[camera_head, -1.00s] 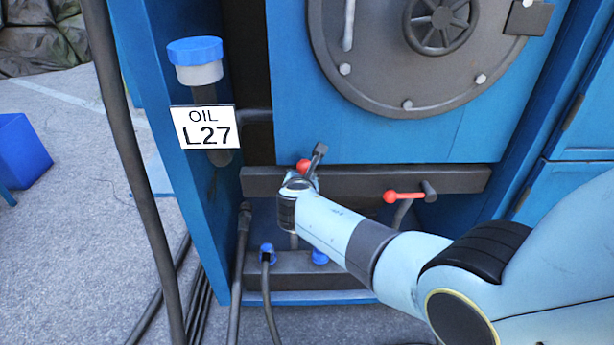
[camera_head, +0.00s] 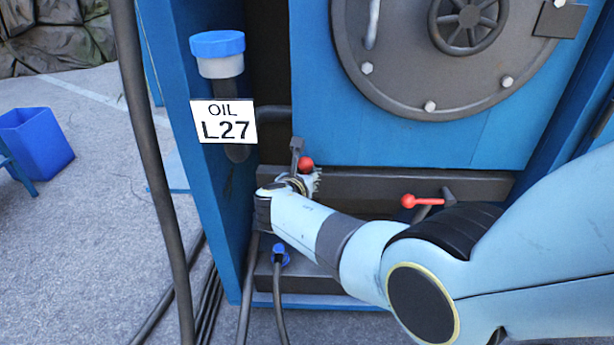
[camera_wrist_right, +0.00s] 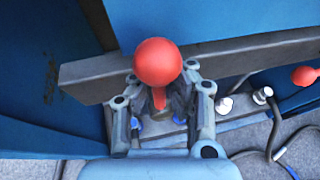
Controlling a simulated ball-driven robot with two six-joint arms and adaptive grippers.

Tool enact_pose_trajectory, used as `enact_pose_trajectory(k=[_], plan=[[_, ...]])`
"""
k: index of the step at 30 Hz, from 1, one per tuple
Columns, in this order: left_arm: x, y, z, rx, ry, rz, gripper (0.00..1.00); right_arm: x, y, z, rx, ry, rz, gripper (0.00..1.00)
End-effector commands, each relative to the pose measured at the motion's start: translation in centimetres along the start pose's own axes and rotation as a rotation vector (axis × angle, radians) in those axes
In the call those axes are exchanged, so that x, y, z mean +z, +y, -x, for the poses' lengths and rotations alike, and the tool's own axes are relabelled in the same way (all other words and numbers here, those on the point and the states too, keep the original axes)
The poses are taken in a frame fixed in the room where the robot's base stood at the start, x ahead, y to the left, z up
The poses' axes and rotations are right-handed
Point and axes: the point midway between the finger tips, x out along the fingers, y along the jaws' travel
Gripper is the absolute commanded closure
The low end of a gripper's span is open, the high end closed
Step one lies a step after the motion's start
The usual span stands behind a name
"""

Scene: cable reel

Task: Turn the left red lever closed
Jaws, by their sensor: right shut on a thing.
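The left red lever (camera_head: 305,163) shows its round red knob in the head view, just below the blue door panel. My right gripper (camera_head: 308,182) is at this lever, partly hidden behind my own wrist. In the right wrist view the red ball knob (camera_wrist_right: 158,62) stands out beyond the fingers, and its short red stem runs down between them. The right gripper (camera_wrist_right: 160,100) is shut on the lever there, with one finger on each side. A dark grey stub (camera_head: 296,150) stands just left of the knob. My left gripper is not in view.
A second red lever (camera_head: 410,201) points left, to the right of my gripper; it also shows in the right wrist view (camera_wrist_right: 304,76). The OIL L27 sign (camera_head: 223,121) and blue-capped pipe (camera_head: 218,45) are at the left. A black cable (camera_head: 150,160) hangs farther left.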

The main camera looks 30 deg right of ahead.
Motion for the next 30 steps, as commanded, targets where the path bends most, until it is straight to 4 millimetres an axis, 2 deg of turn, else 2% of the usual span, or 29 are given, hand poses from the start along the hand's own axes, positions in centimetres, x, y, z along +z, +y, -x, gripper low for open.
enact_pose_trajectory(k=[6, 7, 13, 23, 30], plan=[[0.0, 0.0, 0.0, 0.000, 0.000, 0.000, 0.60, -0.5, 0.1, 0.2, 0.001, 0.006, 0.010, 1.00], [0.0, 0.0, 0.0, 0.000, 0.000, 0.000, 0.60, -0.4, 0.1, 0.2, 0.002, 0.006, 0.010, 0.88], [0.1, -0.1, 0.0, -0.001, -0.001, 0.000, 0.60, -0.2, 0.1, 0.2, 0.003, 0.003, 0.005, 0.63], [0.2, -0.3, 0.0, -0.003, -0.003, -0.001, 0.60, 0.2, 0.1, 0.2, 0.002, 0.001, 0.001, 0.63], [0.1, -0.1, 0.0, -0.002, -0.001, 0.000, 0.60, 2.8, 0.1, 1.3, 0.004, -0.001, -0.004, 0.63]])
